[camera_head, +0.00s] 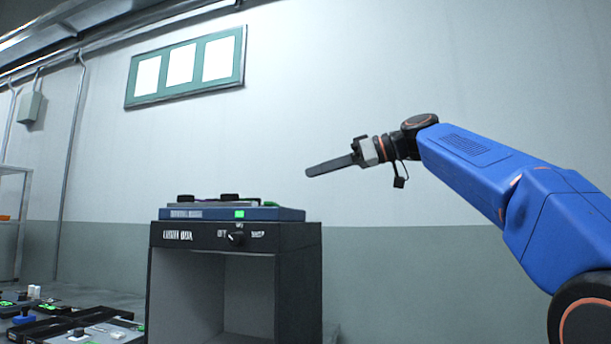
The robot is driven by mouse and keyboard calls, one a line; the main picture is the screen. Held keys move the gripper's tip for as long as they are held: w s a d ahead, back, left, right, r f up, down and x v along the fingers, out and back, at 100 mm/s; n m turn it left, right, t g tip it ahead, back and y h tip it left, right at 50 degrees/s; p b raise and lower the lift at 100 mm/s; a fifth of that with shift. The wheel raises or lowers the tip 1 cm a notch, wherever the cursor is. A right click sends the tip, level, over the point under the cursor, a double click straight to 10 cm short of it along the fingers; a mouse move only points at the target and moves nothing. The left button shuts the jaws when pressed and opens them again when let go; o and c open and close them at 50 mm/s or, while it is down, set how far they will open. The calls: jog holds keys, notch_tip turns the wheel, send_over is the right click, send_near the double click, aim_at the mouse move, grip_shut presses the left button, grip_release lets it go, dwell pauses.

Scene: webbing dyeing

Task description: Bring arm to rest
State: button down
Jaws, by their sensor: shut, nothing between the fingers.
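My gripper (331,166) is at the end of my blue arm, which reaches in from the right edge. Its dark fingers lie together and point left, tilted slightly down. Nothing shows between them. The gripper hangs in the air in front of the pale wall, above and to the right of a dark box-shaped cabinet. It appears apart from everything around it.
The dark open-fronted cabinet (298,239) has a knob (236,238) and carries a blue device (280,214) with a green light. Several small panels (95,328) lie at lower left. A shelf (12,225) stands at the left edge. The wall area around my arm looks clear.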

jog(key=shift+s+d+r, duration=0.15)
jog(key=shift+s+d, duration=0.05)
jog(key=shift+d, duration=0.3)
jog(key=s+d+f+m+h, duration=0.4)
jog(key=s+d+f, duration=0.3)
jog(key=f, duration=1.4)
jog(key=s+d+f+m+h, duration=0.5)
jog(key=s+f, duration=1.1)
jog(key=f, duration=0.5)
jog(key=s+d+f+m+h, duration=0.5)
jog(key=s+d+f, duration=0.5)
jog(key=f, duration=1.1)
jog(key=shift+s+f+m+g, duration=0.3)
jog(key=shift+s+f+m, duration=0.1)
jog(key=shift+s, duration=0.3)
